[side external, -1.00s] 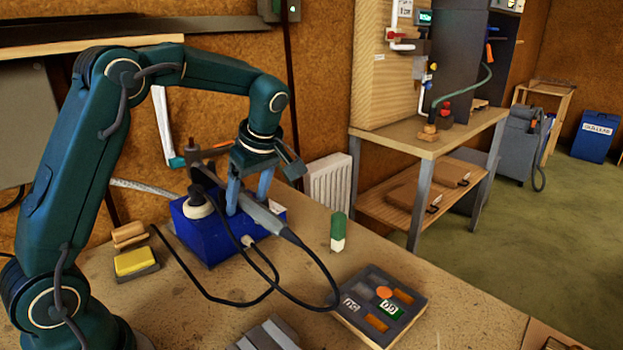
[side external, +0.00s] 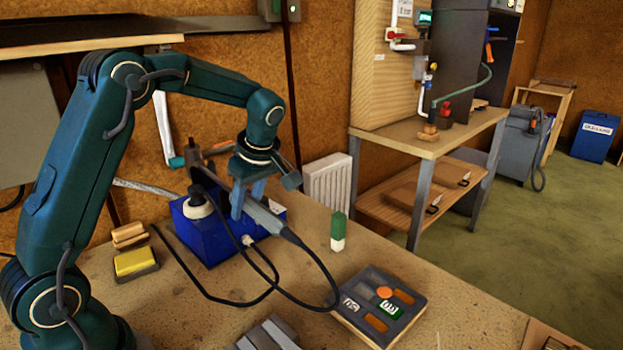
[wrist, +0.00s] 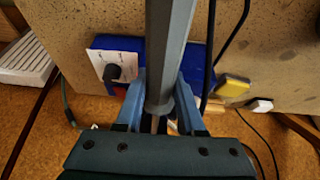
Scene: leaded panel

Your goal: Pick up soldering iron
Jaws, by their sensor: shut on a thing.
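The soldering iron (side external: 265,219) has a grey handle with a black cable at its end. It lies tilted above the blue soldering station (side external: 207,237). My gripper (side external: 246,212) has its blue fingers shut on the handle. In the wrist view the grey handle (wrist: 165,50) runs between the two fingers (wrist: 157,105), and the blue station (wrist: 192,65) shows behind it. The iron's tip is hidden or too small to make out. I cannot tell whether the iron still touches its holder.
A black cable (side external: 312,262) loops over the bench. A green and white block (side external: 339,231) stands to the right. A tray of small pieces (side external: 350,312) lies at the front right. A yellow sponge (side external: 135,261) is at the left. The bench between station and tray is mostly clear.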

